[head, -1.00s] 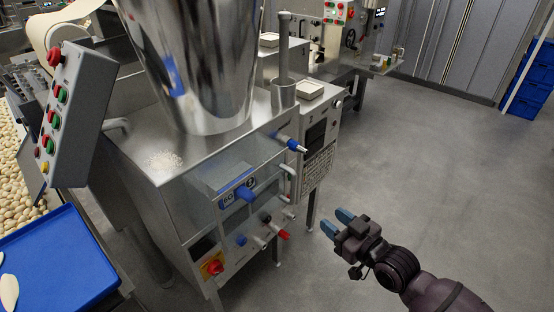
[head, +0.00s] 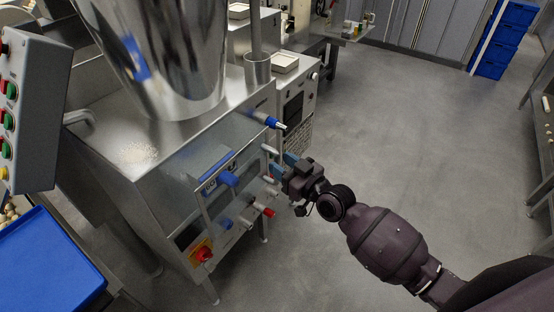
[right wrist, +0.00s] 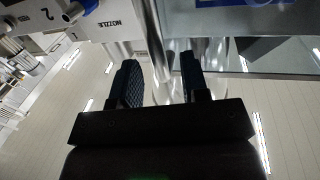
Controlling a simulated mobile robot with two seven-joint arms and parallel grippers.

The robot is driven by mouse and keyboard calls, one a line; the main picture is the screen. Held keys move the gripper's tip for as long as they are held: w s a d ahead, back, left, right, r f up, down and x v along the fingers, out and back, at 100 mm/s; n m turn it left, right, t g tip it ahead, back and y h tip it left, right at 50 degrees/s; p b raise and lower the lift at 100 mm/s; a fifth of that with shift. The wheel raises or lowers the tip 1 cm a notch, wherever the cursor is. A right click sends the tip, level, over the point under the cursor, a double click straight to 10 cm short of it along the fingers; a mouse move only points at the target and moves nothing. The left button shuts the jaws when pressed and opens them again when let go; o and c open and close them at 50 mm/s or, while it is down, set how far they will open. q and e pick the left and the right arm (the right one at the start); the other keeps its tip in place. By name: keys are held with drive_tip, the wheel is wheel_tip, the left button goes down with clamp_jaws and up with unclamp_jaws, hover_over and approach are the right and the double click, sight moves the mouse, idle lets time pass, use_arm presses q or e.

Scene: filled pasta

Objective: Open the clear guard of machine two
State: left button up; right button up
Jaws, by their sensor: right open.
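Machine two (head: 150,190) is a steel cabinet under a shiny hopper, with a blue label bearing a 2. Its clear guard (head: 245,158) stands across the front, apparently closed; the transparent edges are hard to make out. A pale upright handle (head: 268,158) is at the guard's right side. My right gripper (head: 284,166) is open beside this handle, its blue fingertips pointing at the machine front. In the right wrist view shiny metal tubing (right wrist: 172,72) shows between and beyond the open fingers (right wrist: 160,85); contact cannot be told. My left gripper is out of view.
A blue-and-steel nozzle (head: 264,121) juts out above the gripper. Blue and red-tipped knobs (head: 265,211) and a red switch on yellow (head: 202,254) are lower on the front. A blue tray (head: 45,265) lies at left. The grey floor (head: 400,130) at right is clear.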

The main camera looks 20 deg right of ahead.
drive_tip(key=shift+x, duration=1.15)
drive_tip(key=shift+c, duration=0.3)
clamp_jaws()
